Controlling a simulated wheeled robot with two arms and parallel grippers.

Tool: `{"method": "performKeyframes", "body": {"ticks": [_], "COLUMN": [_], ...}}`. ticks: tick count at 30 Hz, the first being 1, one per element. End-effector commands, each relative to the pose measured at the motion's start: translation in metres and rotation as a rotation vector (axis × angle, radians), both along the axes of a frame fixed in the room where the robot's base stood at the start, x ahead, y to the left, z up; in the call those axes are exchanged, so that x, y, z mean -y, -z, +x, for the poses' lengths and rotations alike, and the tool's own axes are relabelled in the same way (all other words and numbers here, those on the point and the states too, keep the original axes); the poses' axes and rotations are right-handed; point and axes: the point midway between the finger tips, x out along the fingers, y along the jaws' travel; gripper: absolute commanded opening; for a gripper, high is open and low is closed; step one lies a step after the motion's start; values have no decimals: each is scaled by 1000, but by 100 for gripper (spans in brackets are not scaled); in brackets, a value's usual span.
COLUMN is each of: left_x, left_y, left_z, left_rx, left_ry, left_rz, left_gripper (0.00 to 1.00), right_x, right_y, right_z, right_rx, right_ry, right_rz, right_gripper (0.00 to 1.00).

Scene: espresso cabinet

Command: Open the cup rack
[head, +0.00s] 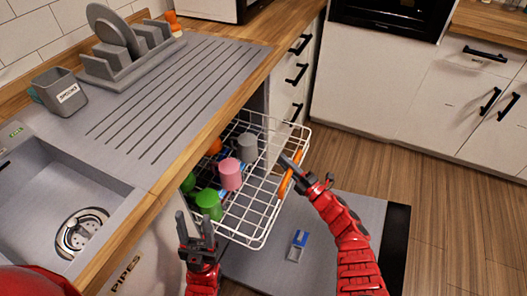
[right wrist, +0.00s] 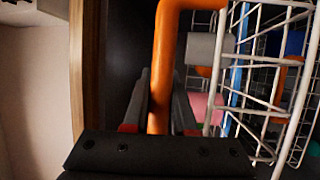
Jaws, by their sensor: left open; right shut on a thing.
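The cup rack (head: 262,213) is a white wire basket pulled partly out from under the counter. Pink, green, grey and orange cups are in it. An orange handle (head: 290,174) runs along its front edge; it also shows in the right wrist view (right wrist: 166,50). My right gripper (head: 296,164) is shut on the orange handle, which passes between its fingers in the right wrist view (right wrist: 160,105). My left gripper (head: 194,226) is open and empty, in front of the counter near the green cup (head: 209,204). The back of the rack is hidden under the counter.
A sink (head: 75,215) and ribbed drainboard (head: 165,95) with a dish rack (head: 130,50) are on the counter. The opened door (head: 330,225) lies low below the rack, with a blue-and-white item (head: 298,245) on it. Wooden floor at right is clear.

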Motion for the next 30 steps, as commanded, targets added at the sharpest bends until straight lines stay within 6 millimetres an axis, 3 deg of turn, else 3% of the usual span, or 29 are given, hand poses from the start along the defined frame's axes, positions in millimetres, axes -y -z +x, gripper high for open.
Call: {"method": "performKeyframes", "body": {"ticks": [6,12,21,30], "left_x": [0,0,0,0], "left_y": [4,9,12,12], "left_z": [0,0,0,0], "left_rx": [0,0,0,0], "left_ry": [0,0,0,0], "left_rz": [0,0,0,0], "left_gripper": [50,50,50,50], "right_x": [54,87,110,112], "right_y": [3,1,0,0], "right_z": [-19,-30,-39,-40], "right_rx": [-2,1,-1,0], "right_ry": [4,4,1,1], "right_rz": [-3,-2,-1,0], "right_gripper": [0,0,0,0]}}
